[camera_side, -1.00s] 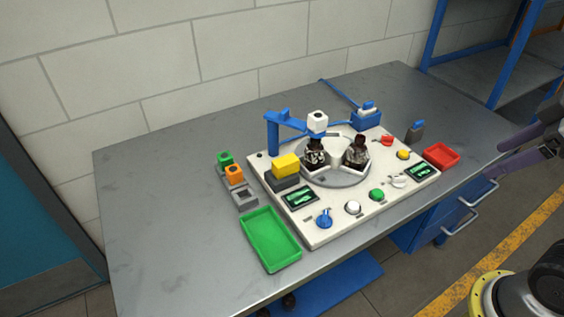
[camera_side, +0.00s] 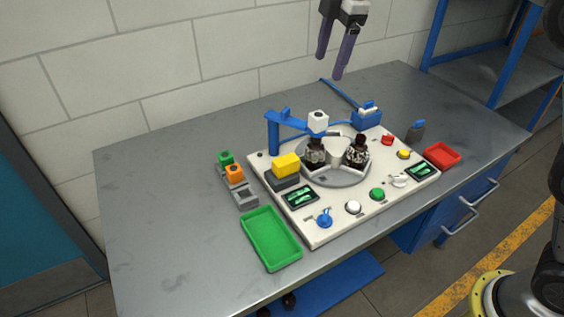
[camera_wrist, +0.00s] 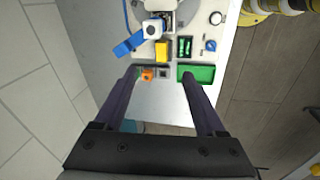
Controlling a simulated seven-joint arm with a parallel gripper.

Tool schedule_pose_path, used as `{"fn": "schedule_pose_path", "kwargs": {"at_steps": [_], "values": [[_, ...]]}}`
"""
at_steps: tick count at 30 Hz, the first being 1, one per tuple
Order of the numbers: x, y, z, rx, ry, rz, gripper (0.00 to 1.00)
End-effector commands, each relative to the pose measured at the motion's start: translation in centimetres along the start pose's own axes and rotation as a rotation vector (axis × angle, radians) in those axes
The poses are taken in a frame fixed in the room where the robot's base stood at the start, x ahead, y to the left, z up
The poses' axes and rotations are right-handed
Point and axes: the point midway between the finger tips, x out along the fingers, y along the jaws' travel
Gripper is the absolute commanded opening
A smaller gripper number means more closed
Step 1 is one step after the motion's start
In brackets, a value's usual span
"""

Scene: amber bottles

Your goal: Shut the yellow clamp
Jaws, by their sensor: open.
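The yellow clamp (camera_side: 286,164) is a yellow block on a dark base at the left edge of the white panel (camera_side: 327,232). It looks slightly tilted; I cannot tell how far it stands open. In the wrist view the yellow clamp (camera_wrist: 162,50) lies beyond and between my fingers. My gripper (camera_side: 331,66) is open and empty, fingers pointing down, high above the back of the table and well apart from the clamp. In the wrist view my gripper (camera_wrist: 157,76) shows two widely spread dark fingers.
A blue arm with a white head (camera_side: 318,122) stands behind the clamp, over a round turntable (camera_side: 336,180) with two amber bottles. A green tray (camera_side: 271,239) and orange block (camera_side: 234,173) are at left, a red tray (camera_side: 441,156) at right. The table's left side is clear.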

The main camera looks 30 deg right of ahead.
Motion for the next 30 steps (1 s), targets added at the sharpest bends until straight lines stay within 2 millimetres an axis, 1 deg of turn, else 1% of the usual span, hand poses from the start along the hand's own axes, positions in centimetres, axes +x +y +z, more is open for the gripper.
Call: {"fn": "schedule_pose_path", "kwargs": {"at_steps": [1,3,5,6,9,12,15,17,20,23,30], "values": [[2.3,1.0,-1.4,-0.032,-0.007,-0.028,0.72],[5.1,2.0,-2.8,-0.059,-0.014,-0.059,0.72],[7.4,2.5,-4.0,-0.073,-0.02,-0.082,0.72],[8.9,2.7,-4.7,-0.082,-0.024,-0.097,0.72],[12.3,2.7,-5.9,-0.101,-0.037,-0.136,0.72],[14.8,2.1,-6.5,-0.113,-0.051,-0.176,0.72],[16.0,1.6,-6.9,-0.122,-0.058,-0.195,0.72],[16.3,1.5,-7.1,-0.125,-0.058,-0.196,0.72],[17.4,1.2,-6.9,-0.124,-0.059,-0.198,0.72],[19.0,0.9,-6.8,-0.124,-0.059,-0.198,0.72],[23.6,0.0,-6.4,-0.124,-0.058,-0.198,0.72]]}}
